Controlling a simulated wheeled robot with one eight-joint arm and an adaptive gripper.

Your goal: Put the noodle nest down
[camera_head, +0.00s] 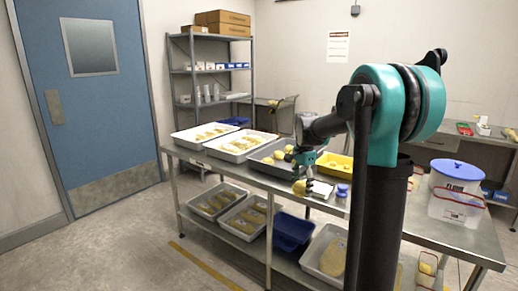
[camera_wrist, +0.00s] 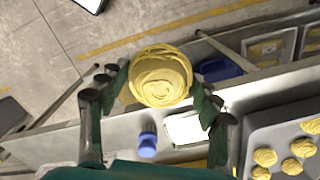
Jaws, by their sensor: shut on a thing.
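The noodle nest (camera_wrist: 161,76) is a round, pale yellow coil. My gripper (camera_wrist: 160,88) is shut on it, with one green finger on each side. In the head view, the nest (camera_head: 299,187) shows at my gripper (camera_head: 305,184), near the front edge of the steel table (camera_head: 408,225). In the wrist view the nest is over the table's edge, with floor beyond it; its height above the table is hard to tell. A white square thing (camera_wrist: 186,128) and a blue-lidded jar (camera_wrist: 147,143) are on the table close by.
A grey tray (camera_wrist: 255,133) with several nests lies to the right in the wrist view. White trays (camera_head: 240,157) and a yellow tray (camera_head: 345,162) stand on the table. A flour tub (camera_head: 455,196) is at the right. More trays (camera_head: 218,212) fill the lower shelf.

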